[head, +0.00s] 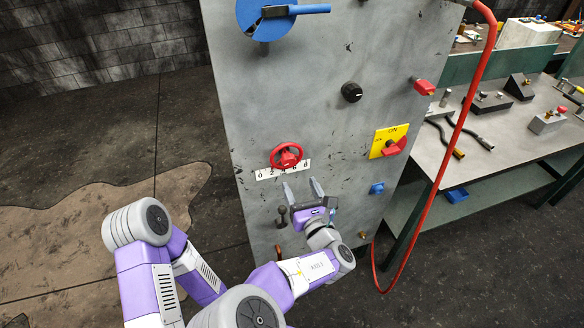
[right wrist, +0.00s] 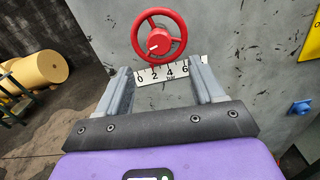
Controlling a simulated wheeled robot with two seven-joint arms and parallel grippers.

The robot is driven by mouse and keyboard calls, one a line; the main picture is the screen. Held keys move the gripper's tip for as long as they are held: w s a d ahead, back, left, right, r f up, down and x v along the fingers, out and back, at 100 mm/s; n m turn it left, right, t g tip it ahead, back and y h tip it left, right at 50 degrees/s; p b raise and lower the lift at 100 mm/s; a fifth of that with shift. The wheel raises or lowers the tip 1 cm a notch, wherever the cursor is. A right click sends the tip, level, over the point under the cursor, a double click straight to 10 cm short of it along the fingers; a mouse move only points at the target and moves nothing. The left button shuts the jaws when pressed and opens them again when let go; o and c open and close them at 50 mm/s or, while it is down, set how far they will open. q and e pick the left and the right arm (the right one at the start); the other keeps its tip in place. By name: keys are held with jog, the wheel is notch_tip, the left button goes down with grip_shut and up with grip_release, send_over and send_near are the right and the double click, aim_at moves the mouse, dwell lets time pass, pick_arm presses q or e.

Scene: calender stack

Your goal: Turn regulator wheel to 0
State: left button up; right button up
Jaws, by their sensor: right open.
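The red regulator wheel (head: 286,156) is on the grey panel, above a white scale strip (head: 283,169) with black numbers. It also shows in the right wrist view (right wrist: 159,37), where a white mark on its hub points to the lower left, toward the 0 end of the strip (right wrist: 165,73). My right gripper (head: 302,188) is open and empty, just below the wheel and strip, with its fingers pointing up toward them. In the right wrist view its two fingers stand apart on either side of the strip, below the wheel and apart from its rim. My left gripper is not in view.
The panel (head: 240,110) also carries a blue disc with a handle (head: 266,18), a black knob (head: 351,92), a yellow ON switch (head: 390,141) and a blue knob (head: 376,188). A red hose (head: 452,150) hangs at the right. A workbench (head: 500,130) with tools stands beyond it.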

aim_at(290, 164)
jog(key=x, duration=0.7)
jog(key=shift+w, duration=0.2)
jog(key=shift+c, duration=0.2)
jog(key=c, duration=1)
